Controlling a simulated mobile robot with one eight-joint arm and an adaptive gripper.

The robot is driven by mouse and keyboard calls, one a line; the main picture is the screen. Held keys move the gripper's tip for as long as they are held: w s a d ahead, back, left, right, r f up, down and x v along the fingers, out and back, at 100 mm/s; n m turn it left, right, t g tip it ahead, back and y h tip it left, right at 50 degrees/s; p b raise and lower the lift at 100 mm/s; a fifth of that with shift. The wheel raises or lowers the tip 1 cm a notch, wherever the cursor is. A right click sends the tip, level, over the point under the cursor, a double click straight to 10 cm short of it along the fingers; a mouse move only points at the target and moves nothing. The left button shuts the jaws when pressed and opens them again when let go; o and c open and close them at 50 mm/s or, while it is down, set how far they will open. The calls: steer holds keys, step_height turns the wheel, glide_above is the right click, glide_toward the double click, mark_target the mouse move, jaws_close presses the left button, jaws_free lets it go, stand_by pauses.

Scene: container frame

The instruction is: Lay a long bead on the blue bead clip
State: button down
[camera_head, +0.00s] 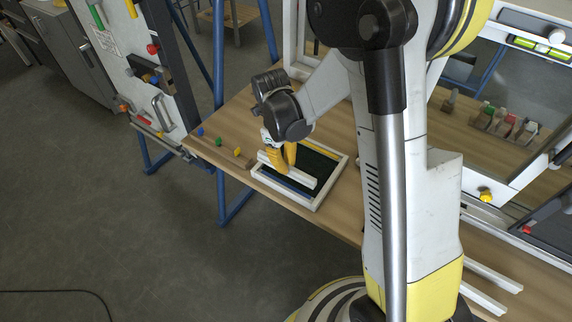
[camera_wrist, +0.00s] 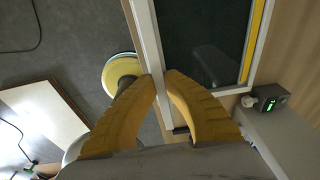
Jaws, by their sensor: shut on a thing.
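The white frame (camera_head: 332,184) lies on the wooden table with a dark pane inside. A blue strip, the blue bead clip (camera_head: 286,184), runs along its near inner side. My gripper (camera_head: 281,164) has yellow fingers shut on a long white bead (camera_head: 300,176) over this near side. The bead runs roughly parallel to the blue clip; I cannot tell whether they touch. In the wrist view the fingers (camera_wrist: 161,92) close on the white bead (camera_wrist: 147,40) beside the dark pane, and the blue clip is hidden. A yellow clip (camera_head: 321,149) lines the far side.
Blue (camera_head: 201,131), green (camera_head: 219,141) and orange (camera_head: 237,151) pieces stand on the table left of the frame. White bars (camera_head: 493,275) lie at the lower right. A panel with handles (camera_head: 163,108) stands at the left.

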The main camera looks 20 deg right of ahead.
mark_target(286, 183)
steer(key=shift+f+b, duration=2.3)
steer(key=shift+f, duration=0.1)
steer(key=shift+f+b, duration=0.6)
steer(key=shift+b, duration=0.05)
steer(key=c, duration=1.5)
jaws_free()
steer(key=r, duration=0.4)
steer(key=w+r, duration=0.1)
steer(key=r, duration=0.3)
steer(key=a+r, duration=0.1)
steer(key=r, duration=0.3)
steer(key=shift+w, duration=0.25)
